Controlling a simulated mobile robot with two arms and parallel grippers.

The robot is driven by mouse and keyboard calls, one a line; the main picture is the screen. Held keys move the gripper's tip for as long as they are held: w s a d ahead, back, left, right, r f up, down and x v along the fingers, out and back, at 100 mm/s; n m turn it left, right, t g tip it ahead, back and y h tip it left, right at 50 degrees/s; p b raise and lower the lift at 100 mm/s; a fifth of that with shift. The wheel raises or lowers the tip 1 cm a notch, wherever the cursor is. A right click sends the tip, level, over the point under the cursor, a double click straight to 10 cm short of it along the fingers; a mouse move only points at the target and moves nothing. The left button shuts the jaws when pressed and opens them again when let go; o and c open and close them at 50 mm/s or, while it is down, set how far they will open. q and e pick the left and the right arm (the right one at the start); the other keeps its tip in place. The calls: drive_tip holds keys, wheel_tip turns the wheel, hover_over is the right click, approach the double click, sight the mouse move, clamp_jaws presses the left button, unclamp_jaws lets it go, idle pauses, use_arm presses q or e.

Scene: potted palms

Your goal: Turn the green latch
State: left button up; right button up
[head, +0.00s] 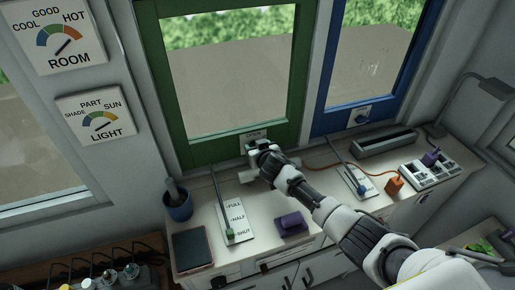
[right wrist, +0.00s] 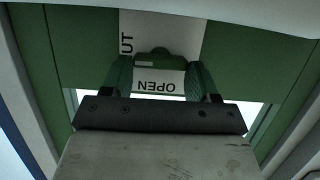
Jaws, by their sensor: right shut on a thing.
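The green latch (right wrist: 153,62) is between the fingers of my right gripper (right wrist: 162,78) in the right wrist view, and the gripper is shut on it. A white label plate (right wrist: 160,84) by the latch reads OPEN, upside down, and the letters UT show sideways at its left. In the head view my right gripper (head: 257,150) reaches the lower rail of the green window frame (head: 217,145), just below the label plate (head: 252,134), and hides most of the latch. My left gripper is not in view.
A blue window frame (head: 322,122) with its own latch plate (head: 360,116) stands to the right.

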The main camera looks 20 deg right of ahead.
drive_tip(key=shift+a+f+n+t+h+b, duration=0.1)
drive_tip(key=shift+a+n+t+h+b, duration=0.1)
drive_tip(key=shift+n+h+b, duration=0.85)
drive_tip(key=shift+a+f+n+t+h+b, duration=0.15)
drive_tip(key=shift+n+h+b, duration=0.4)
drive_tip(key=shift+n+b, duration=1)
drive_tip(key=shift+m+b, duration=0.3)
drive_tip(key=o, duration=0.9)
drive_tip(key=shift+r, duration=0.1)
drive_tip(key=shift+s+a, duration=0.1)
drive_tip(key=shift+s, duration=0.05)
drive_tip(key=b+v, duration=0.1)
drive_tip(key=v, duration=0.9)
drive_tip(key=shift+s+a+r+b, duration=0.1)
drive_tip(key=shift+s+r+b, duration=0.15)
drive_tip(key=shift+b, duration=0.1)
